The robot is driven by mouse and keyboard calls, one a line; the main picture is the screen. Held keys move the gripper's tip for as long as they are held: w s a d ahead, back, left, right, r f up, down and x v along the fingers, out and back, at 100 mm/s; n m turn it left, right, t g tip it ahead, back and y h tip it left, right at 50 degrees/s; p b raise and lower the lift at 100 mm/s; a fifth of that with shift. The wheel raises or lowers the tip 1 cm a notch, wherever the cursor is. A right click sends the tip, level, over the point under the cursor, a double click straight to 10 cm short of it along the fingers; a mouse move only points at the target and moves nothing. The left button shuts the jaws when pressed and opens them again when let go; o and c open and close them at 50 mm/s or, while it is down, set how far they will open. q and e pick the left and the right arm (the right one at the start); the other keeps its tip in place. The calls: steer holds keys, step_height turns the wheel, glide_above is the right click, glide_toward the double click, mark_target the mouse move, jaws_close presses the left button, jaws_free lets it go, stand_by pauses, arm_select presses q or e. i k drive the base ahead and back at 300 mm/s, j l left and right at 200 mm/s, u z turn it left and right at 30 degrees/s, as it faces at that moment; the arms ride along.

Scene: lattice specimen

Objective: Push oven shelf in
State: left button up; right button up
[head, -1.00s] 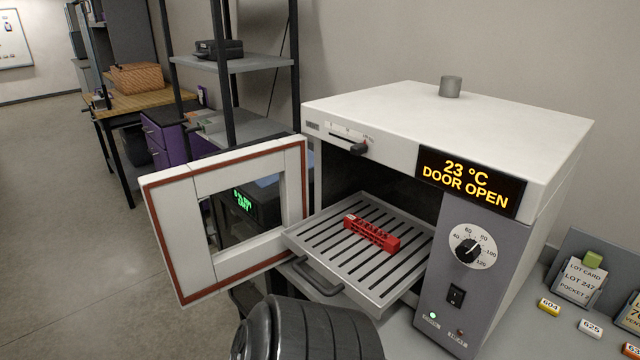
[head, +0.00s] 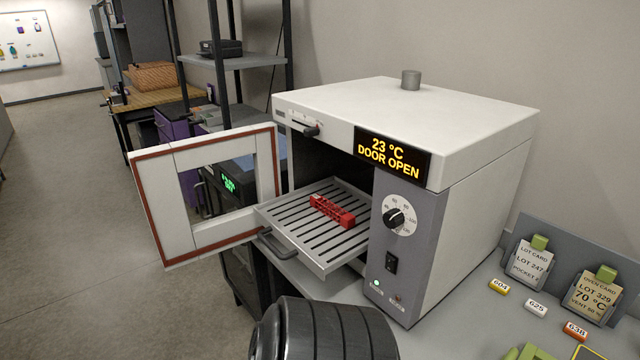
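The oven shelf (head: 290,220) is a slotted grey metal tray, pulled partly out of the white and grey oven (head: 450,180). A handle (head: 278,246) is on its front edge. A red lattice specimen (head: 332,211) lies on the shelf. The oven door (head: 150,210) stands open to the left, with a red-brown seal and a window. The display (head: 392,157) reads 23 °C, DOOR OPEN. A dark ribbed arm part of mine is at the bottom centre, in front of the oven. Neither gripper's fingers show.
Several numbered tags (head: 536,306) lie on the bench right of the oven. Card holders (head: 528,257) stand behind them, one oven card reading 70 °C. A shelving rack (head: 232,62) is behind the door. Open floor is at left.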

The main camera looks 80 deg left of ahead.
mark_target(323, 245)
steer(key=i+l+u, duration=0.1)
steer(key=u, duration=1.65)
